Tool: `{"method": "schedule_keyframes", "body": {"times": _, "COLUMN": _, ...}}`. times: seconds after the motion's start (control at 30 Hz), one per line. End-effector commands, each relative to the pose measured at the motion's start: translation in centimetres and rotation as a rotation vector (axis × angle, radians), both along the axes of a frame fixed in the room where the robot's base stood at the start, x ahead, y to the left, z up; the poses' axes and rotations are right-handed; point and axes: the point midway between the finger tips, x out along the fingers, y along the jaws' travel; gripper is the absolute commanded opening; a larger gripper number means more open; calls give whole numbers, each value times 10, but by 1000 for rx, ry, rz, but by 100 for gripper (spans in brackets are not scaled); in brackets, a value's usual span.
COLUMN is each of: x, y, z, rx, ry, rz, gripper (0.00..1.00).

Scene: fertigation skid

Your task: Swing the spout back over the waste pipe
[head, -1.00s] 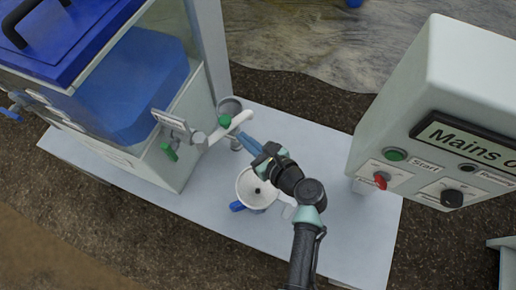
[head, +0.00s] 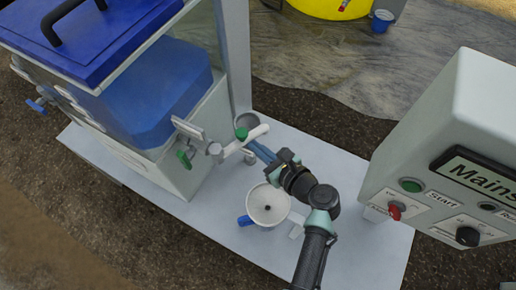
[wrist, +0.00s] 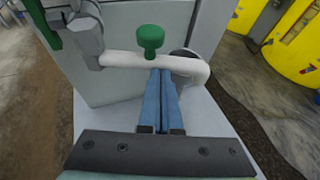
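The spout (head: 238,144) is a white pipe with a green knob (head: 241,134) on top, running out from the grey valve on the tank's side. It also shows in the wrist view (wrist: 122,60), its free end bent down at the right. The waste pipe (head: 247,119) is a grey round opening just behind the spout's outer part, partly hidden by it; I cannot tell whether the outlet is over it. My gripper (head: 252,144) has its blue fingers close together, tips at the spout's near side below the knob (wrist: 160,72). Nothing shows between the fingers.
A white funnel-like bowl (head: 268,192) with a blue handle stands on the pale base plate (head: 222,228) near my arm. A grey control box (head: 440,130) is at right. The blue tank (head: 150,90) is at left, with a green-handled valve (head: 184,160).

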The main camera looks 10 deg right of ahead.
Motion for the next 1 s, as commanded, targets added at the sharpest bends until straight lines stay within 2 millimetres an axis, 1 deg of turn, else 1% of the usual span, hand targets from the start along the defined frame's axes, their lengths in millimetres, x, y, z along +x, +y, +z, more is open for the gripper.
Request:
{"method": "schedule_keyframes", "body": {"times": 0.3, "x": 17, "y": 1, "z": -1, "rx": 1, "ry": -3, "rz": 141, "gripper": 0}}
{"method": "schedule_keyframes", "body": {"times": 0.67, "x": 37, "y": 10, "z": 0, "rx": 1, "ry": -1, "rz": 369, "gripper": 0}}
{"method": "schedule_keyframes", "body": {"times": 1.0, "x": 44, "y": 16, "z": 0, "rx": 0, "ry": 0, "rz": 363, "gripper": 0}}
